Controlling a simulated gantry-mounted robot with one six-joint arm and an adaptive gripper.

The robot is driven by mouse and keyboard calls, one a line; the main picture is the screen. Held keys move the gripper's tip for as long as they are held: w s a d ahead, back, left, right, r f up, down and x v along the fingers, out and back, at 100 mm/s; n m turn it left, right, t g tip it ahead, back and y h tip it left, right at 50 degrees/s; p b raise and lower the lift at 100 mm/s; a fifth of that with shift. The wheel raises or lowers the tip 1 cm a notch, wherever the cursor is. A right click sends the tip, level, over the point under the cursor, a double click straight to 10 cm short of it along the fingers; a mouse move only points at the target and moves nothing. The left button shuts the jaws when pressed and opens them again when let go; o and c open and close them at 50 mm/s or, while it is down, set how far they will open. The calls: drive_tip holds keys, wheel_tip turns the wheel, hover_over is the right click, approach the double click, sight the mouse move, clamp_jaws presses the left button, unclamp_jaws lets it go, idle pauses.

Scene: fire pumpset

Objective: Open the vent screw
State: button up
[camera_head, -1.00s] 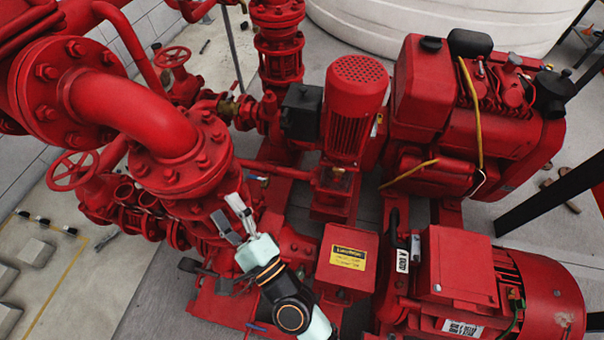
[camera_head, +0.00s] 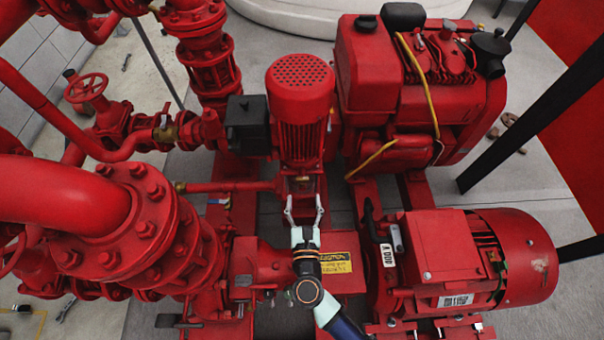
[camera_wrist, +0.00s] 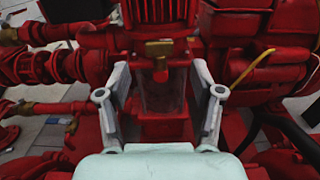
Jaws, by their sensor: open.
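A small brass fitting (camera_wrist: 160,48), which may be the vent screw, shows in the wrist view at the foot of the red vertical pump motor (camera_wrist: 160,12). A red round plug or knob (camera_wrist: 160,73) is just below it, above a grey recess. My gripper (camera_head: 304,204) is open and empty, with its grey fingers apart in front of the motor's base. In the wrist view, my gripper (camera_wrist: 162,78) has the fitting and recess between its fingers, beyond the tips; no contact is visible. In the head view the fitting is small and hard to make out.
A red box with a yellow label (camera_head: 336,254) is close to my gripper's right. A large flanged pipe (camera_head: 130,215) stands left, and a red electric motor (camera_head: 500,260) right. A red engine (camera_head: 415,90) is behind right. Brass fittings (camera_wrist: 20,108) show left in the wrist view.

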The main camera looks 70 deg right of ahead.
sight(302, 182)
drive_tip(key=b+x, duration=0.1)
drive_tip(key=x, duration=0.6)
drive_tip(key=shift+w+d+b, duration=0.1)
drive_tip(key=shift+d+b, duration=0.05)
drive_tip(key=shift+b, duration=0.25)
drive_tip(key=shift+c, duration=0.3)
drive_tip(key=c, duration=1.1)
